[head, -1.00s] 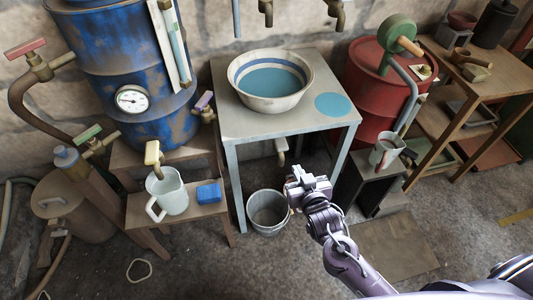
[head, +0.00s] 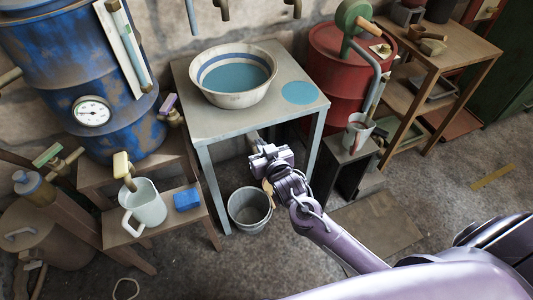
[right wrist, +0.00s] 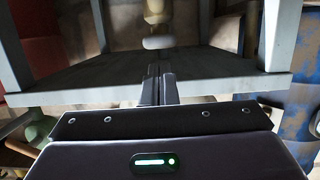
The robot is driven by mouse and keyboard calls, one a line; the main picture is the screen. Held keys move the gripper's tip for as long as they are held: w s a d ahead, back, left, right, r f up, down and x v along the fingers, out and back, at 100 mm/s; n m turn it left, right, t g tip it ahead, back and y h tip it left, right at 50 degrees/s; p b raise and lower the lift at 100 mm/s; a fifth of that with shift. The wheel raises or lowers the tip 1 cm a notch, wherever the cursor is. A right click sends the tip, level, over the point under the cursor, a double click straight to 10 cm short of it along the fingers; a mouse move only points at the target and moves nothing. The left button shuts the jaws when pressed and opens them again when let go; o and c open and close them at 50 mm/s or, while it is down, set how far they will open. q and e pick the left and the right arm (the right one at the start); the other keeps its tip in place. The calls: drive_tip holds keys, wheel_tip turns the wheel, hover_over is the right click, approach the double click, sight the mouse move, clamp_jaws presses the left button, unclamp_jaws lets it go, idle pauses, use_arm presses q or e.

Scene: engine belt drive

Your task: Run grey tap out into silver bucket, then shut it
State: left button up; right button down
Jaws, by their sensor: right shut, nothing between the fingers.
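The silver bucket (head: 247,222) stands upright on the floor below the front edge of the grey table (head: 215,122). Its inside looks grey, and I cannot tell whether it holds anything. My right gripper (head: 257,139) is shut and empty, above the bucket at the table's front edge. It hides the spot under the table where a tap hung in the earlier head view. In the right wrist view, the shut fingers (right wrist: 156,75) point at a pale rounded piece (right wrist: 158,42), which may be the grey tap; a small gap shows. No running water shows. My left gripper is out of view.
A basin of blue water (head: 235,78) stands on the table. At left, a white jug (head: 146,208) and blue sponge (head: 187,199) sit on a low bench by the blue barrel (head: 75,60). A red barrel (head: 325,65) and a dark stand are to the right.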

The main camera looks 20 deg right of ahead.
sight(252, 135)
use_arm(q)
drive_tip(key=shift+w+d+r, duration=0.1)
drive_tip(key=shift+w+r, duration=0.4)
use_arm(e)
drive_tip(key=x, duration=0.3)
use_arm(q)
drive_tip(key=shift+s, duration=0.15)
use_arm(e)
drive_tip(key=shift+f, duration=0.1)
